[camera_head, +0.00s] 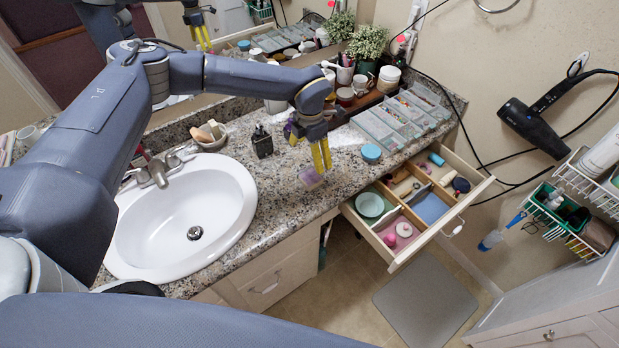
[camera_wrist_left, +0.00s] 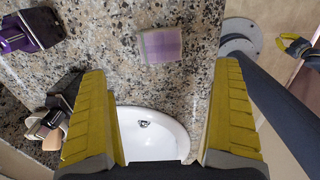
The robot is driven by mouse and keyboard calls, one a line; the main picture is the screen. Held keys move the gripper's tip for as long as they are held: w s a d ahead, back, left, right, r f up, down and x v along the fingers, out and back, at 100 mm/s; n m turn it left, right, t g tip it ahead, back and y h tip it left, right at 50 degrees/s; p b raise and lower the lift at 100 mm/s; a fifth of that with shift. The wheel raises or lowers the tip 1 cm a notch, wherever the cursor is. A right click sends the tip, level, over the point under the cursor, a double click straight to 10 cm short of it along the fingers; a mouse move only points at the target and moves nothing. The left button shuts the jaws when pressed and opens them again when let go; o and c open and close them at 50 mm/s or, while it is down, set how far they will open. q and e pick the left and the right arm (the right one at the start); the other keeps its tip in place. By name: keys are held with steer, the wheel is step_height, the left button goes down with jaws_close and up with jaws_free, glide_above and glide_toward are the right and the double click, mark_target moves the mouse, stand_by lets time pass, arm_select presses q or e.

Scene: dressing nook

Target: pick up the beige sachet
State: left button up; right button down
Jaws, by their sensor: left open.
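A small flat packet, pinkish-mauve with paler beige edges, lies on the speckled granite counter (camera_head: 262,213) right of the sink; I take it as the sachet (camera_head: 310,178). In the left wrist view the sachet (camera_wrist_left: 161,45) lies alone beyond the fingertips, roughly centred between them. My left gripper (camera_head: 321,156) points down just above and behind it, open and empty, with yellow fingers apart. A yellow fingertip part, seemingly my right gripper (camera_wrist_left: 295,46), shows at the right of the left wrist view; its opening cannot be made out.
A white sink (camera_head: 185,215) lies to the left. An open drawer (camera_head: 415,207) with several small items sticks out at right. A black holder (camera_head: 262,142), a soap dish (camera_head: 210,135), a blue round tin (camera_head: 371,153) and clear organizers (camera_head: 400,120) stand around the gripper.

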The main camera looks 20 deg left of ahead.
mark_target(310, 176)
arm_select(q)
steer(key=shift+f, duration=5.4)
steer(key=c, duration=1)
